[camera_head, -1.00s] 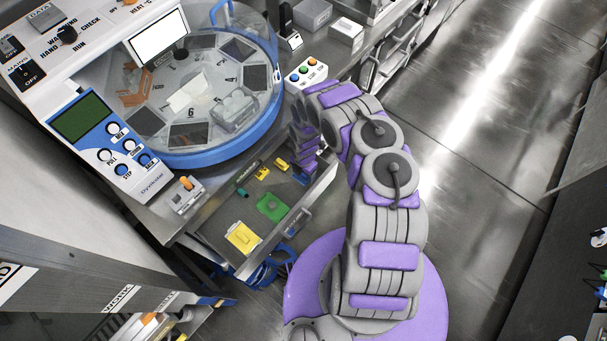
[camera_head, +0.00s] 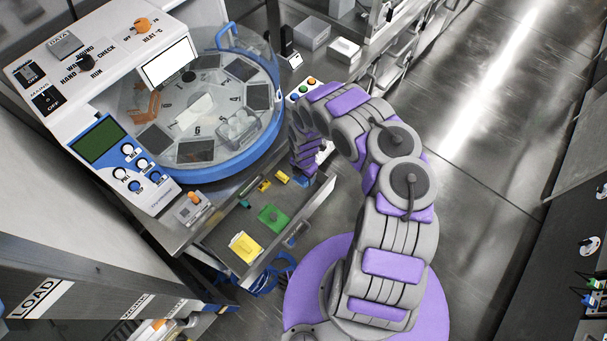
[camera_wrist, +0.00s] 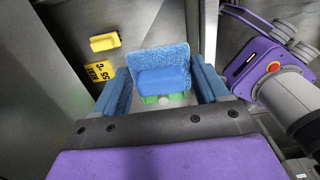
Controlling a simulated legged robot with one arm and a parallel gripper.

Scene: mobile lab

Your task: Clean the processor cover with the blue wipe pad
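The processor cover (camera_head: 217,68) is a clear round dome with a blue rim on the bench machine in the camera_head view. The blue wipe pad (camera_wrist: 158,72) is in the wrist view, a textured blue pad with a smooth blue block in front. My gripper (camera_wrist: 160,86) has its two blue fingers spread, one at each side of the pad. Small gaps seem to show between fingers and block; I cannot tell whether either finger touches the pad.
An open drawer (camera_head: 217,238) below the machine holds a yellow pad (camera_head: 246,247), a green pad (camera_head: 273,217) and small yellow pieces. A button box (camera_head: 300,90) stands beside the dome. In the wrist view a yellow block (camera_wrist: 103,43) lies left of the fingers. Open floor lies right.

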